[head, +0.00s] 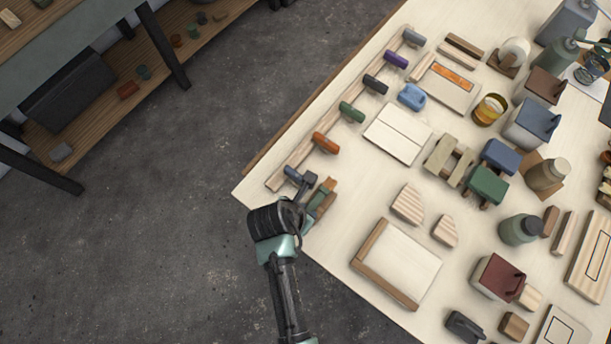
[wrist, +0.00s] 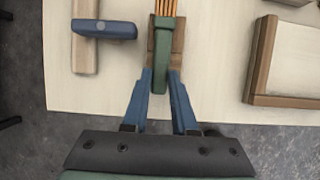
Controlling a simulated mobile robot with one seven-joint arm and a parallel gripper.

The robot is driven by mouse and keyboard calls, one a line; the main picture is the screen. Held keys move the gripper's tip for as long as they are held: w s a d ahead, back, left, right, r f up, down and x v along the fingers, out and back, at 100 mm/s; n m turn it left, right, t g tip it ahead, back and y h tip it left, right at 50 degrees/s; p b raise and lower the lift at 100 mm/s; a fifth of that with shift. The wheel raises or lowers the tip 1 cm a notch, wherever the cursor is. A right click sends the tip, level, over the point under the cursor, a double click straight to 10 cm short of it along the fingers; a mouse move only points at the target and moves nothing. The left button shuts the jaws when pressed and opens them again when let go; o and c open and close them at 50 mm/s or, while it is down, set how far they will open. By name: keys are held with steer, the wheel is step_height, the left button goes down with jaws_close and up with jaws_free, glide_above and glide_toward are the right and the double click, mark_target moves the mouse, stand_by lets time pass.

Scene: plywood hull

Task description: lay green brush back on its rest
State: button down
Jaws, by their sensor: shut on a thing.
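The green brush (wrist: 162,64) lies between my gripper's blue fingers (wrist: 160,74) in the wrist view. They are shut on its green handle, and its orange bristles point to the top edge. A brown wooden rest (wrist: 179,45) shows under and beside the handle. I cannot tell whether the brush touches it. In the head view my gripper (head: 309,188) is at the table's near left corner. The brush (head: 317,202) and the brown rest (head: 329,186) are small there and partly hidden by my gripper.
A wooden strip (head: 333,125) with several coloured handles runs along the table's left edge. Its blue handle (wrist: 110,29) is close to the left of my gripper. A wood-edged white board (head: 398,262) lies to the right. Bare tabletop (wrist: 220,80) separates it from the brush.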

stand_by(0.4)
steer(key=c, duration=0.6)
jaws_free()
steer(key=b+v, duration=0.1)
steer(key=v, duration=1.2)
steer(key=shift+w, duration=0.1)
steer(key=shift+d, duration=0.1)
